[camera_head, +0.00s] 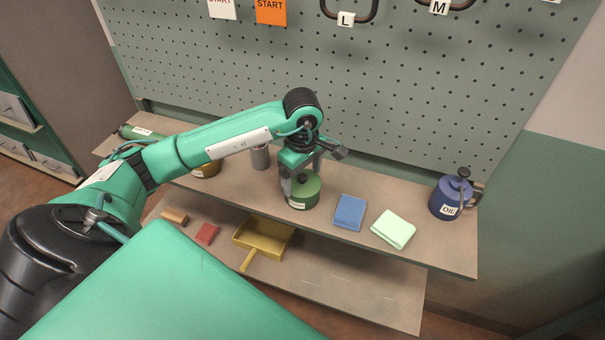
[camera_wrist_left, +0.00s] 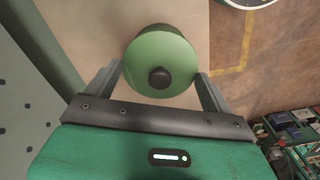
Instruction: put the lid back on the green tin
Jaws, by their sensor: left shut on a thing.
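The green tin (camera_head: 304,199), with a white label low on its side, stands on the upper shelf below my left gripper (camera_head: 302,174). The wrist view shows the round green lid (camera_wrist_left: 160,52) with its dark knob facing the camera. My left gripper (camera_wrist_left: 157,82) has one finger on each side of the lid and is shut on it. The lid is at the top of the tin, but I cannot tell whether it is seated or just above the rim. The tin's mouth is hidden. My right gripper is not in view.
On the upper shelf (camera_head: 452,262), a blue block (camera_head: 349,212) and a pale green block (camera_head: 393,229) lie right of the tin. A blue oil can (camera_head: 448,197) stands farther right. A grey cylinder (camera_head: 260,158) is at left. A yellow dustpan (camera_head: 265,236) lies on the lower shelf.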

